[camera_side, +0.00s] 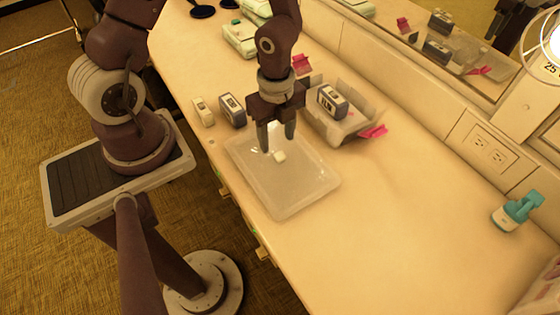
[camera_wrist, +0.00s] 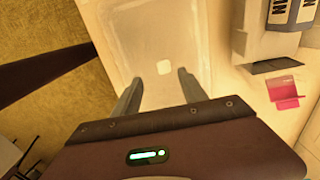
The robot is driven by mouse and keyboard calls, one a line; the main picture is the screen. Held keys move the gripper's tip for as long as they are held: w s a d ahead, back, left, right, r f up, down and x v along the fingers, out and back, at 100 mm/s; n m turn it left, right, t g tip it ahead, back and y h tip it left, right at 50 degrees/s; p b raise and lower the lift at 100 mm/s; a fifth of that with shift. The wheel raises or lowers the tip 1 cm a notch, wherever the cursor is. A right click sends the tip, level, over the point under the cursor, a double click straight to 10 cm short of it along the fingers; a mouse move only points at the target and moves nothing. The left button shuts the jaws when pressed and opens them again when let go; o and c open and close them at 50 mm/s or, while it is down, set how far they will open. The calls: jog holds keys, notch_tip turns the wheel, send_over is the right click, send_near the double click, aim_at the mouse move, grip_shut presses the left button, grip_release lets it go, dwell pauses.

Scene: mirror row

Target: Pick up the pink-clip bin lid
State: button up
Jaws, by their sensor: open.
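A pale translucent lid (camera_side: 300,190) with a raised rim lies flat on the counter in the side view; it also shows in the wrist view (camera_wrist: 120,35). A small white knob or block (camera_side: 280,156) sits on it, and shows in the wrist view (camera_wrist: 164,68). My gripper (camera_side: 276,145) points down over the lid's far part, fingers apart, with nothing between them. In the wrist view the open fingertips (camera_wrist: 160,80) stand to either side of the white block. A bin (camera_side: 345,125) with pink clips (camera_side: 374,132) stands beside the lid, without a cover.
A dark-labelled box (camera_side: 332,101) sits in the bin. Two small boxes (camera_side: 232,110) stand left of the lid. A mirror (camera_side: 440,40) runs along the back wall. The right counter is mostly clear.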

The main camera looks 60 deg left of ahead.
aim_at(280, 155)
jog(key=f, duration=0.6)
jog(key=shift+w+d+f, duration=0.1)
jog(key=shift+w, duration=0.25)
grip_shut()
